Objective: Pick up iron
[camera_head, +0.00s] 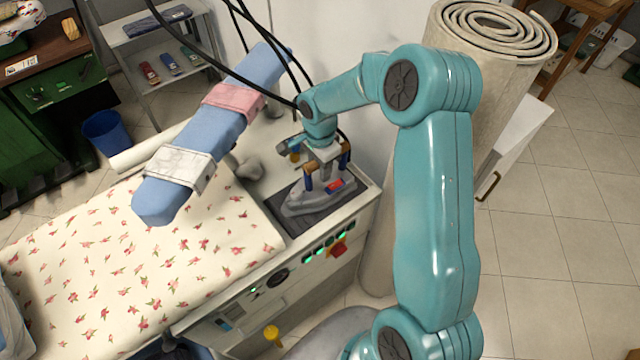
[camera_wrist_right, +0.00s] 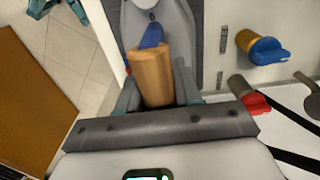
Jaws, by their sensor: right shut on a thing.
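The iron (camera_head: 305,200) is grey with a pointed soleplate and a red part. It appears to rest on a dark pad (camera_head: 296,222) at the right end of the ironing station. My right gripper (camera_head: 328,176) comes down from above and is shut on the iron's handle. In the right wrist view, the orange-brown handle (camera_wrist_right: 152,76) with a blue part sits between the fingers, and the grey body of the iron (camera_wrist_right: 172,18) lies beyond it. The fingers hide part of the handle. My left gripper is not in view.
A floral ironing board (camera_head: 130,265) fills the left of the station. A blue padded sleeve board (camera_head: 215,130) with pink and white cloths stands above it. Black cables hang behind the iron. A rolled carpet (camera_head: 490,80) stands at right. Lit buttons (camera_head: 328,243) line the front.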

